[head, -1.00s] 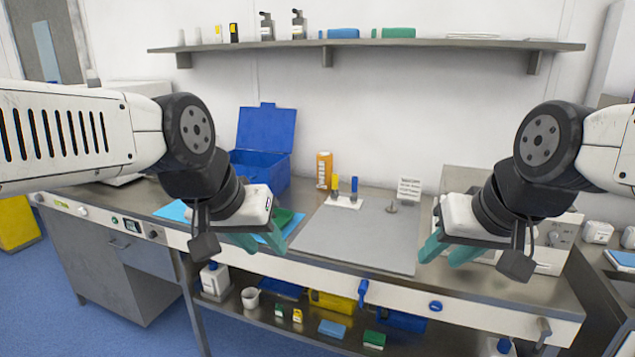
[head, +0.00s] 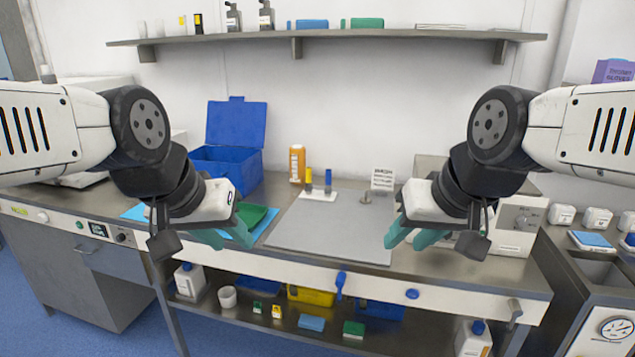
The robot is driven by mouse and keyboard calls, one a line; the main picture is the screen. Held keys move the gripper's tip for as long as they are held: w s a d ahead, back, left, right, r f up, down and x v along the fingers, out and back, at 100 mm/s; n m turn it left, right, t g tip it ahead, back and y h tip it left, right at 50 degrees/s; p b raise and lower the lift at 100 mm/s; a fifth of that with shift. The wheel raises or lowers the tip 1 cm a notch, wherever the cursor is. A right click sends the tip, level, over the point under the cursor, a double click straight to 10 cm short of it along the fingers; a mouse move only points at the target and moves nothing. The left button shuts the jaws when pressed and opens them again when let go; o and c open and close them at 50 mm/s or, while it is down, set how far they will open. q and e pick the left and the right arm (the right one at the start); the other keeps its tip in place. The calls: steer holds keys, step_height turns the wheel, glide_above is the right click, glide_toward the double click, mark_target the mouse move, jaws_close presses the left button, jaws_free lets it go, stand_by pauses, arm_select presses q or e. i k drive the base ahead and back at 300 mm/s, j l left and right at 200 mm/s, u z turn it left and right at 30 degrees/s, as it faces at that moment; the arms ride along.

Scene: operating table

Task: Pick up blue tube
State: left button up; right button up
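The blue tube (head: 328,180) stands upright in a small white holder (head: 318,196) at the back of the grey mat (head: 330,232). A yellow tube (head: 308,179) stands beside it on the left in the same holder. My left gripper (head: 222,238) is in front of the table's left part, apart from the tubes, with its teal fingers spread. My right gripper (head: 412,238) is in front of the mat's right side, fingers also spread. Neither gripper touches a tube, and nothing shows between the fingers of either.
An open blue box (head: 228,160) and an orange bottle (head: 297,164) stand behind left. A green tray (head: 255,216) lies on a light blue sheet. A small sign (head: 382,180) and a white device (head: 515,226) are to the right. The mat's middle is clear.

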mark_target(328, 189)
steer(key=i+j+u, duration=0.3)
steer(key=i, duration=0.25)
steer(key=i+u, duration=0.25)
steer(key=i, duration=0.35)
